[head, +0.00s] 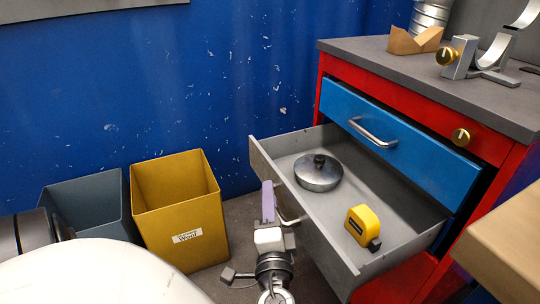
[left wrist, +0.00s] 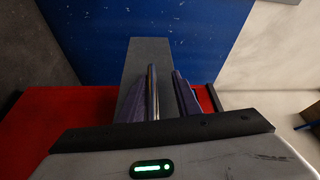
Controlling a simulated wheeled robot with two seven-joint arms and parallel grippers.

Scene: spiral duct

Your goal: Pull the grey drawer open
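The grey drawer (head: 325,235) stands pulled well out of the red cabinet (head: 335,95), its inside exposed. A lidded metal pot (head: 318,172) and a yellow tape measure (head: 364,225) sit in it. A curved metal handle (head: 289,214) is on the drawer's front. My left gripper (head: 269,203) is right at this handle, with a purple finger beside it. In the left wrist view, the two purple fingers (left wrist: 167,95) stand apart with a narrow gap, in front of a grey surface (left wrist: 149,55). Contact with the handle cannot be made out. My right gripper is out of view.
A closed blue drawer (head: 405,140) is above the grey one. A yellow bin (head: 180,215) and a grey-blue bin (head: 85,205) stand on the left by the blue wall. A wooden tabletop (head: 505,240) is at the right. Bare floor shows between bin and drawer.

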